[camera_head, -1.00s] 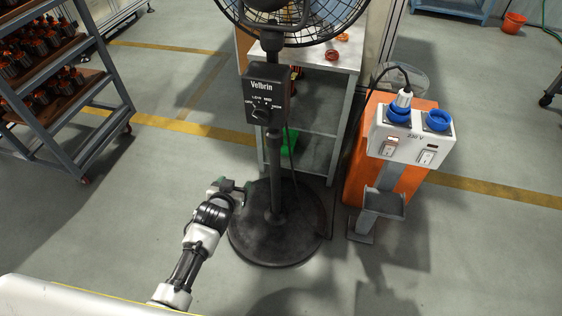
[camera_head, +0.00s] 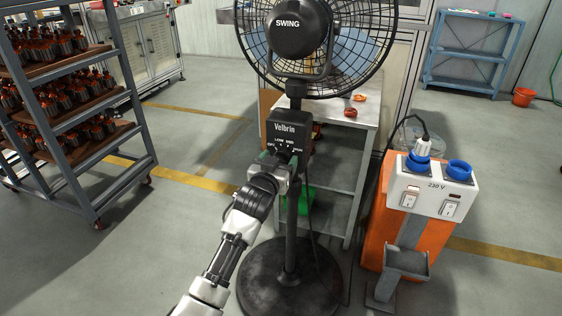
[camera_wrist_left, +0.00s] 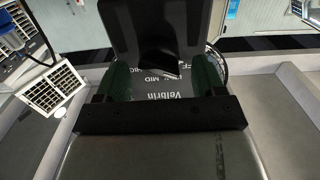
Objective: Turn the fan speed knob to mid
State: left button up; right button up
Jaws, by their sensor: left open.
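The black control box (camera_head: 290,131) marked Velbrin is on the pole of the standing fan (camera_head: 300,38). Its speed labels show above my left gripper (camera_head: 280,162), which covers the knob in the head view. In the left wrist view the box's lettering appears upside down, with MID readable. A dark shape that looks like the knob (camera_wrist_left: 158,62) lies between the two green-tipped fingers of my left gripper (camera_wrist_left: 162,80). The gripper is open around it; I cannot tell whether either finger touches it. The knob's pointer direction is unclear. My right gripper is not in view.
A grey metal table (camera_head: 345,135) stands behind the fan. An orange stand with a white 230 V socket box (camera_head: 433,190) is to the right, with a cable plugged in. A shelf rack (camera_head: 75,118) holds parts at left. The floor around the fan base (camera_head: 290,280) is mostly clear.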

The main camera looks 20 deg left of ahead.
pick_arm(q)
jog(key=shift+w, duration=0.65)
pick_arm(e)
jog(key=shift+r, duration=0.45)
pick_arm(q)
jog(key=c, duration=0.9)
